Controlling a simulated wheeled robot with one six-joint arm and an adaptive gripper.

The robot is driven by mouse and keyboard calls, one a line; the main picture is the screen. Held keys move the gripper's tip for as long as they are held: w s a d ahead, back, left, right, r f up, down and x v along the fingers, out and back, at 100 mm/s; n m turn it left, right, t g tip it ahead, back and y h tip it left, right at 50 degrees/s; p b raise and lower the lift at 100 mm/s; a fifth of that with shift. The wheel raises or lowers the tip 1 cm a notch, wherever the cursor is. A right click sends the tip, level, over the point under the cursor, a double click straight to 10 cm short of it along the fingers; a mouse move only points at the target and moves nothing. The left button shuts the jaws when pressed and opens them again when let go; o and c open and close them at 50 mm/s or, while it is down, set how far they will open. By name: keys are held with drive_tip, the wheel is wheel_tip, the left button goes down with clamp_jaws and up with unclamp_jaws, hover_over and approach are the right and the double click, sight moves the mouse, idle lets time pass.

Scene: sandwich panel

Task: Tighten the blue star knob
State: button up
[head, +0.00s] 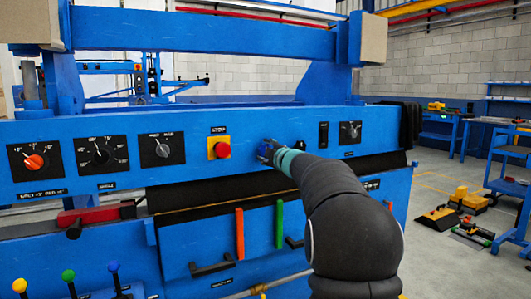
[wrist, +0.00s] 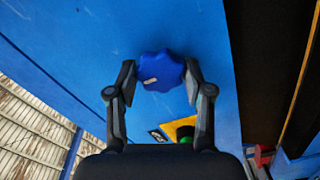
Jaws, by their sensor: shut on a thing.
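The blue star knob (wrist: 161,72) is on the blue panel face, with a small pale mark on it. In the wrist view my gripper (wrist: 160,78) has one finger on each side of the knob, and the fingertips touch its edges. In the head view the knob (head: 265,147) is partly hidden by my gripper (head: 272,152), which reaches the panel from the lower right. My gripper is shut on the knob.
Left of the knob is a red button on a yellow plate (head: 219,148). An orange handle (head: 240,233) and a green handle (head: 279,224) are below. Yellow items (head: 468,200) lie on the floor at right.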

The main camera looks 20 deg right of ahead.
idle(0.3)
drive_tip(key=o, duration=1.1)
drive_tip(key=shift+o, duration=0.2)
drive_tip(key=s, duration=1.2)
drive_tip(key=shift+d, duration=0.2)
drive_tip(key=shift+d, duration=0.1)
